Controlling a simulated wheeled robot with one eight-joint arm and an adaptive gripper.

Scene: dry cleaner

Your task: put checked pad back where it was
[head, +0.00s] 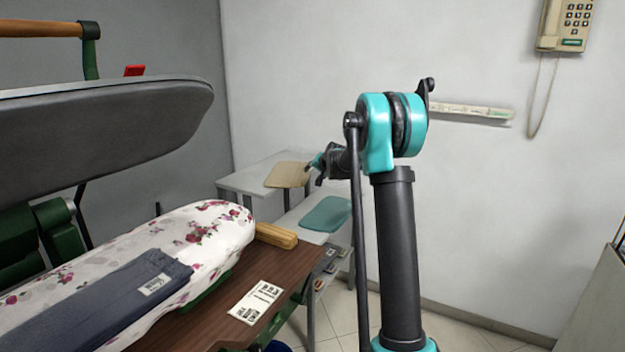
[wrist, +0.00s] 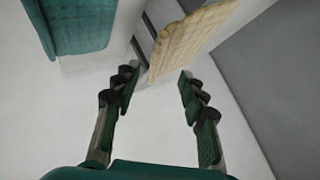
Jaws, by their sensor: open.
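A beige pad (head: 289,174) lies flat at the right end of the upper white shelf (head: 246,181), close to its edge. In the wrist view the beige pad (wrist: 192,38) shows a faint quilted or checked texture. A teal pad (head: 326,214) lies on the lower shelf (head: 291,219); it also shows in the wrist view (wrist: 78,25). My gripper (head: 312,165) is beside the right edge of the beige pad. In the wrist view my gripper (wrist: 157,87) is open, with the beige pad just beyond the fingertips and nothing visibly held.
An ironing press with a floral padded board (head: 225,222) and folded dark trousers (head: 100,305) fills the left. A wooden block (head: 276,236) and a paper tag (head: 257,301) lie on the brown table (head: 210,325). A phone (head: 565,25) hangs on the wall. Floor at right is clear.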

